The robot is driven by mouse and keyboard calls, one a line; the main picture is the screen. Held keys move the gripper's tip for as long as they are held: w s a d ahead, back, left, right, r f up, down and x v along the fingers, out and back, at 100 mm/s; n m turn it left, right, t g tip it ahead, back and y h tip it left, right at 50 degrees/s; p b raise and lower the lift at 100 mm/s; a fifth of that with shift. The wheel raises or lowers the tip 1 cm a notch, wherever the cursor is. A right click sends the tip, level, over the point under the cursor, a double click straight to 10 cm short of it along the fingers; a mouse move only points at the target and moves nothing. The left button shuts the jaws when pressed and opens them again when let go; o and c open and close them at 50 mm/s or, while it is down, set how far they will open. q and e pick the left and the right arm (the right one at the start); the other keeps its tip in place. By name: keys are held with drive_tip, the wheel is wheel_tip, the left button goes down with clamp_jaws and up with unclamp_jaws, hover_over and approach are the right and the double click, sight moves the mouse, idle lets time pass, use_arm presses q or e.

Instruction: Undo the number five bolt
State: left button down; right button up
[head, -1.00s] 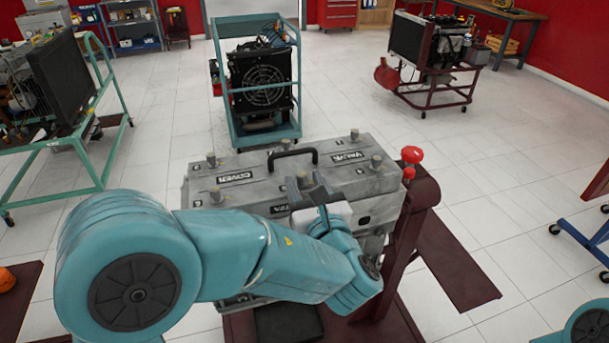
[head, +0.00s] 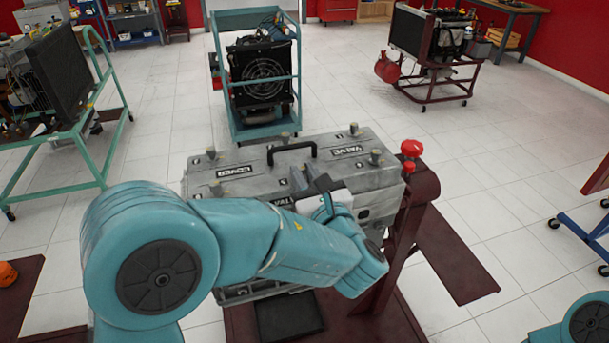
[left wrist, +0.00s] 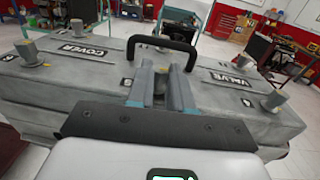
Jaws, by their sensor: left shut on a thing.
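The grey engine cover (head: 240,178), marked COVER and VALVE, lies on a stand in the head view, with several bolts along its top. My left gripper (head: 312,186) is at the middle of its near side. In the left wrist view its fingers (left wrist: 161,84) point down at the cover (left wrist: 60,75), shut on a bolt beside a small number label (left wrist: 127,82) that looks like a five. The fingers hide nearly all of that bolt. My right gripper is not in view.
A black handle (head: 292,150) arches over the cover just behind my left gripper. Other bolts stand nearby, one at the right (head: 375,157). A red knob (head: 411,149) stands on the stand's right post. Engine carts are farther back on open floor.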

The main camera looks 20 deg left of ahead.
use_arm(q)
drive_tip(key=shift+w+d+n+g+y, duration=0.1)
drive_tip(key=shift+d+n+g+y, duration=0.05)
drive_tip(key=shift+n+g+y, duration=0.55)
drive_tip(key=shift+w+d+n+g+y+p, duration=0.15)
drive_tip(key=shift+n+g+y+p, duration=0.2)
drive_tip(key=shift+n+g+y, duration=0.45)
drive_tip(key=shift+w+d+n+g+y+p, duration=0.1)
drive_tip(key=shift+w+n+g+y+p, duration=0.1)
drive_tip(key=shift+n+g+y+p, duration=1)
drive_tip(key=shift+w+n+g+y+p, duration=0.15)
drive_tip(key=shift+n+g+y+p, duration=0.45)
drive_tip(key=shift+g, duration=1.2)
drive_tip(key=shift+n, duration=0.3)
drive_tip(key=c, duration=1)
unclamp_jaws()
